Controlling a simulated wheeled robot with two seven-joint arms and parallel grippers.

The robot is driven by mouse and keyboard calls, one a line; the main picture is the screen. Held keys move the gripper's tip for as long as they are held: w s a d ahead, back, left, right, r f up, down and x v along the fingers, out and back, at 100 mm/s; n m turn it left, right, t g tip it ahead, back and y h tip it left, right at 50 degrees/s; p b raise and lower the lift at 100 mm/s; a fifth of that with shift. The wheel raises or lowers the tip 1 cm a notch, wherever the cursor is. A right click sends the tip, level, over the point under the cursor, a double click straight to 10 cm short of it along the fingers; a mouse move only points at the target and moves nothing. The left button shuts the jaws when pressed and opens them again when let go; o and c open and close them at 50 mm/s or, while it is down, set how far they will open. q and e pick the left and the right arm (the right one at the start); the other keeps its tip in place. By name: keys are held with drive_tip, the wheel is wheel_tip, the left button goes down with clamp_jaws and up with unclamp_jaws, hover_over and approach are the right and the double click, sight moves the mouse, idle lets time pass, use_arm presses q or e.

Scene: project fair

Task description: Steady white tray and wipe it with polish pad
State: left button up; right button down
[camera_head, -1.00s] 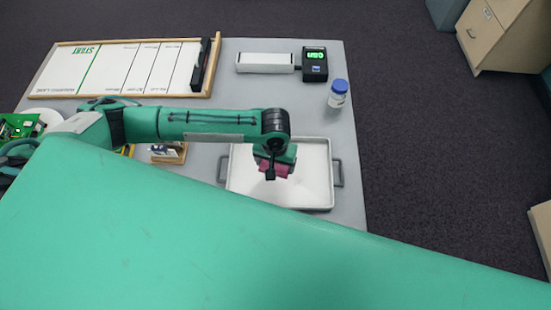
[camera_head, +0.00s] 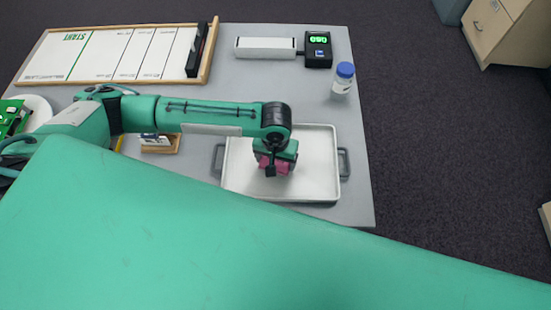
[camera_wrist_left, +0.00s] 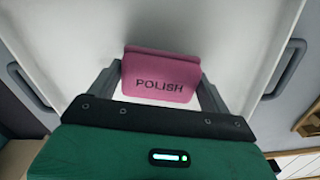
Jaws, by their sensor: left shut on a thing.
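The white tray (camera_head: 315,180) lies on the grey table, with a grey handle at each side. It also fills much of the left wrist view (camera_wrist_left: 235,30). My left gripper (camera_head: 272,172) is over the tray, left of its middle, shut on the pink polish pad (camera_wrist_left: 160,76). The pad is marked POLISH and sits between the two grey fingers. In the head view the pad (camera_head: 283,167) shows under the gripper, low over the tray; I cannot tell whether it touches the surface. My right gripper is not in view. A large green part of my body hides the table's front.
A lane board (camera_head: 110,55) lies at the back left. A bar with a digital display (camera_head: 318,50) is at the back, and a blue-capped jar (camera_head: 343,78) stands behind the tray, to its right. A small wooden stand (camera_head: 160,144) is left of the tray.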

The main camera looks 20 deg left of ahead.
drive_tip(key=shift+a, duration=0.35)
use_arm(q)
drive_tip(key=shift+f, duration=0.95)
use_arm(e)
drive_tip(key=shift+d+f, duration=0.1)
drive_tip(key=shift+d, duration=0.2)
